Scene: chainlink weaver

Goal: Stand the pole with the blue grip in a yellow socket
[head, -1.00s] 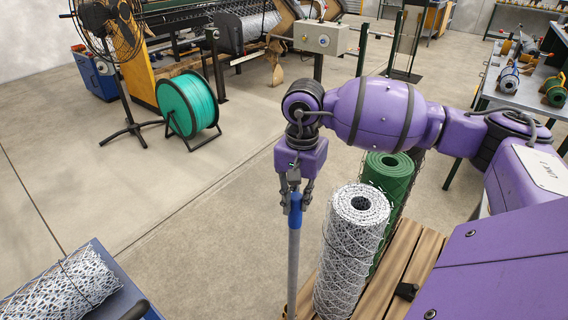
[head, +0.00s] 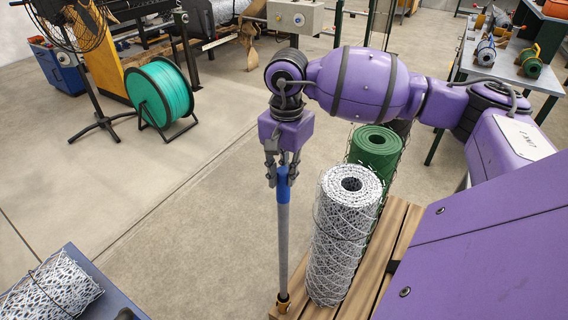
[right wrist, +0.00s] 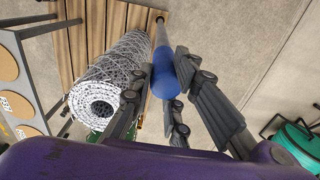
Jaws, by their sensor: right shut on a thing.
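The pole (head: 283,235) is grey with a blue grip (head: 283,184) at its top, and it stands close to upright. My right gripper (head: 283,172) is shut on the blue grip. In the right wrist view the blue grip (right wrist: 164,75) lies between the fingers. The pole's lower end meets a small yellow socket (head: 284,304) at the near left corner of the wooden pallet (head: 398,228). I cannot tell how deep the end sits in it. My left gripper is not in view.
A roll of white wire mesh (head: 343,240) stands on the pallet close right of the pole, with a green roll (head: 376,150) behind it. A teal cable reel (head: 161,93) and a fan (head: 75,20) stand at the left. The floor left of the pole is clear.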

